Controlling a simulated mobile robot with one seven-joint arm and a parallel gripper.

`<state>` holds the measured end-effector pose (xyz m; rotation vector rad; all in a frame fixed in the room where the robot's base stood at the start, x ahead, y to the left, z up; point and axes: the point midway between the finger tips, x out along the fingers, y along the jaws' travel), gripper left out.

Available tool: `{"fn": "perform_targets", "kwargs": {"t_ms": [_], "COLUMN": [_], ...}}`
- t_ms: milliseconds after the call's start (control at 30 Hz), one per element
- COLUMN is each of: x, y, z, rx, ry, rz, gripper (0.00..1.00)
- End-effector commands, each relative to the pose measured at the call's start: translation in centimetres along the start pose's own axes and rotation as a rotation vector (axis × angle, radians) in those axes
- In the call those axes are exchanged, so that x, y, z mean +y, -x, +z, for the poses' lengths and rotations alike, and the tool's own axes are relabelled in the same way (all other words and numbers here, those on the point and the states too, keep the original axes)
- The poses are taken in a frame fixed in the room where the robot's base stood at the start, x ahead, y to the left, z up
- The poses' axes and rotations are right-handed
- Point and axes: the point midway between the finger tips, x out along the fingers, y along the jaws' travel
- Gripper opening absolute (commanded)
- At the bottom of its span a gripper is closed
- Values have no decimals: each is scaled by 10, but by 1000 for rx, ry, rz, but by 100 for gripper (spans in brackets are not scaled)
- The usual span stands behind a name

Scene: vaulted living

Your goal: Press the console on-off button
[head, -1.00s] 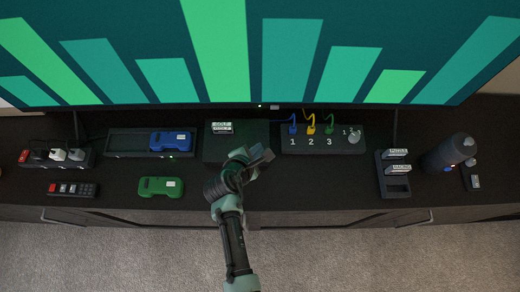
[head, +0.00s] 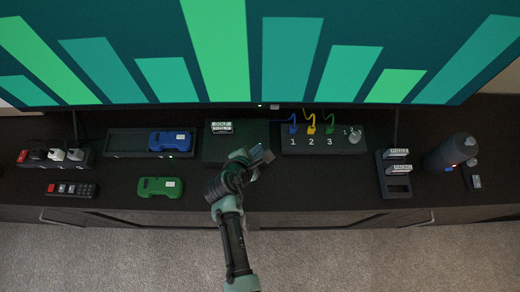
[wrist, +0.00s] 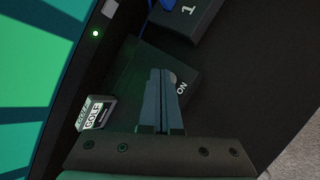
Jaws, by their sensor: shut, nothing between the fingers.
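The console is a dark box (head: 212,152) on the cabinet under the screen. It also shows in the wrist view (wrist: 125,75), with a white "ON" label near one edge. A small round greyish button (wrist: 172,79) beside the label is partly hidden behind my fingers. My gripper (wrist: 160,72) is shut and empty, its fingertips over the button end of the console. In the head view my gripper (head: 267,156) is at the console's right front corner and hides the button. I cannot tell whether the fingertips touch the button.
A cartridge labelled "GOLF" (wrist: 93,112) stands in the console. Right of it is a switch box (head: 320,148) numbered 1, 2, 3 with coloured cables. Left are a blue controller (head: 170,141) and a green controller (head: 160,187). The large screen (head: 250,55) rises behind.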

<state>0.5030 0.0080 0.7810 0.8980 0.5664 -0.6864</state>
Motion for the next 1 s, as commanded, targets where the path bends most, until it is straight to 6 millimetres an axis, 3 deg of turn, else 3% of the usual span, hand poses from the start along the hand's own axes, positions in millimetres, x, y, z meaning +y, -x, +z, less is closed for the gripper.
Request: {"fn": "perform_targets", "kwargs": {"t_ms": [1000], "x": [13], "y": [18], "z": [13], "rx": [0], "ry": [0], "rz": [0], "gripper": [0]}}
